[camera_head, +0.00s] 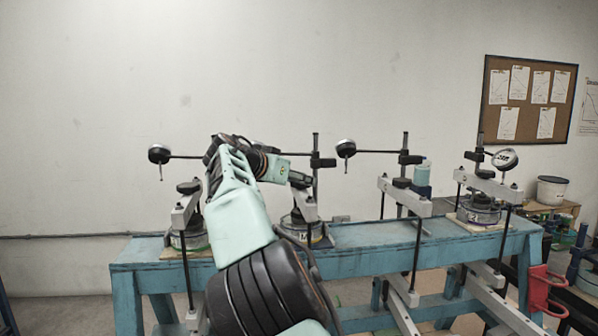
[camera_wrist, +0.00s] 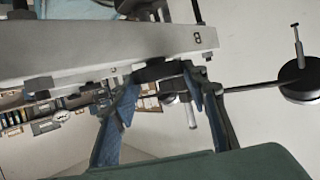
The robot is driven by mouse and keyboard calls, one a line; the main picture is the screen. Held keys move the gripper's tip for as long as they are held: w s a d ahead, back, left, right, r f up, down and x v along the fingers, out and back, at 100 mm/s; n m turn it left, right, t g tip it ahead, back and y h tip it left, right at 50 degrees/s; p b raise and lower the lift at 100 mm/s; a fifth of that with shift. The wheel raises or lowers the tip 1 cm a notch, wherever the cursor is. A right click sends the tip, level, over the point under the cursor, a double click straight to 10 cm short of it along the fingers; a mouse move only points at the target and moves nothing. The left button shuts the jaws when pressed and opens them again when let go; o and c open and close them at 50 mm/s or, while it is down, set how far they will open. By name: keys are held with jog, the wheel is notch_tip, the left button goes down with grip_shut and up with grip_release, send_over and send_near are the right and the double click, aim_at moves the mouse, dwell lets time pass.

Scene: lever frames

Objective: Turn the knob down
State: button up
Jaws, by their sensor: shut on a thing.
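A grey lever beam marked B (camera_wrist: 110,50) crosses the upper part of the wrist view. A black knob (camera_wrist: 158,71) sits at its lower edge in that view. My gripper (camera_wrist: 163,80) has its two blue-padded fingers on either side of this knob and is shut on it. In the head view my gripper (camera_head: 299,181) is at the second lever frame from the left, above its white beam (camera_head: 305,206). My arm and gripper hide part of this frame, and the knob is hard to make out there.
Similar lever frames with black knobs (camera_head: 188,187) (camera_head: 402,183) (camera_head: 486,174) stand along the blue bench (camera_head: 370,238). Dial gauges (camera_head: 159,154) (camera_head: 345,149) stick out on thin rods near my arm. One gauge (camera_wrist: 300,80) is at the right of the wrist view.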

jog(key=shift+f+m+g, duration=0.1)
jog(key=shift+m+g, duration=0.2)
jog(key=o, duration=1.2)
jog(key=shift+c, duration=0.2)
jog(key=v, duration=1.2)
jog(key=shift+f, duration=0.1)
